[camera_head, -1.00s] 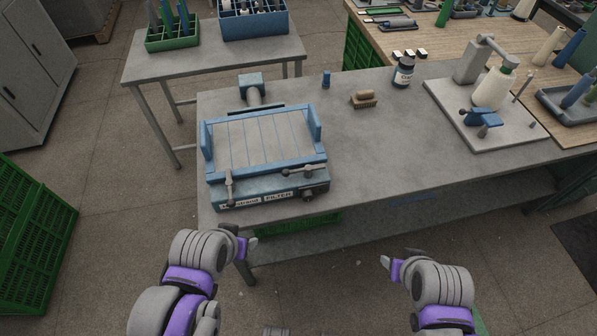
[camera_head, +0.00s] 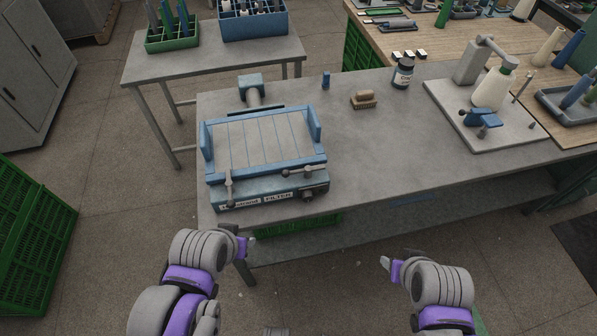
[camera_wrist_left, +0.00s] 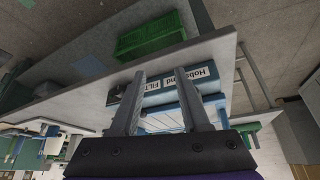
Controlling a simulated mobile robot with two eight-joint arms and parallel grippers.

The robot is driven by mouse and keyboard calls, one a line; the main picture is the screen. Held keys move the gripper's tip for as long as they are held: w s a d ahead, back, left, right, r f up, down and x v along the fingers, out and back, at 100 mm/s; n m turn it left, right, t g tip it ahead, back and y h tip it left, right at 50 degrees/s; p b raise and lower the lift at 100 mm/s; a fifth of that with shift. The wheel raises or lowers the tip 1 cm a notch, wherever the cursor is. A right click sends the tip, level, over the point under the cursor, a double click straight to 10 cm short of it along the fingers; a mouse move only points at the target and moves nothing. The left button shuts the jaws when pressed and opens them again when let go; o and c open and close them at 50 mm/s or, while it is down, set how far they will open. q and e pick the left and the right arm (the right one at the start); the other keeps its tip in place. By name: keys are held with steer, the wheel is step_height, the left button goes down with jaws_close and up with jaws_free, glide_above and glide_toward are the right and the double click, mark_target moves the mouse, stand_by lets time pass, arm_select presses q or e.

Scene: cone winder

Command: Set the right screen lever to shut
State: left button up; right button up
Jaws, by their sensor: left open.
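The blue-framed screen unit (camera_head: 258,143) sits at the left end of the grey bench, with a slatted light panel on top. Its right lever (camera_head: 301,172) lies about level across the front, its dark knob toward the left. Its left lever (camera_head: 229,186) stands about upright. My left gripper (camera_head: 249,244) is below and in front of the unit, apart from it. In the left wrist view its two fingers (camera_wrist_left: 160,88) are spread and empty, with the unit's labelled front (camera_wrist_left: 172,83) beyond them. My right gripper (camera_head: 385,263) is in front of the bench, clear of everything; its jaw opening cannot be made out.
The grey bench top (camera_head: 360,140) is mostly clear right of the unit. A brush (camera_head: 364,99), a dark bottle (camera_head: 403,73) and a plate-mounted device with a white cone (camera_head: 492,89) stand further back. Green crates (camera_head: 30,235) stand at far left. The bench's front edge lies between my grippers and the unit.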

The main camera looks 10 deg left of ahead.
arm_select(q)
steer(key=w+d+r+n+h, duration=0.1)
steer(key=w+d+r+n, duration=0.1)
steer(key=w+r+n, duration=0.5)
steer(key=n+g+h, duration=0.2)
steer(key=n, duration=1.3)
glide_toward(294, 171)
steer(key=x, duration=0.8)
steer(key=shift+f, duration=0.2)
jaws_close()
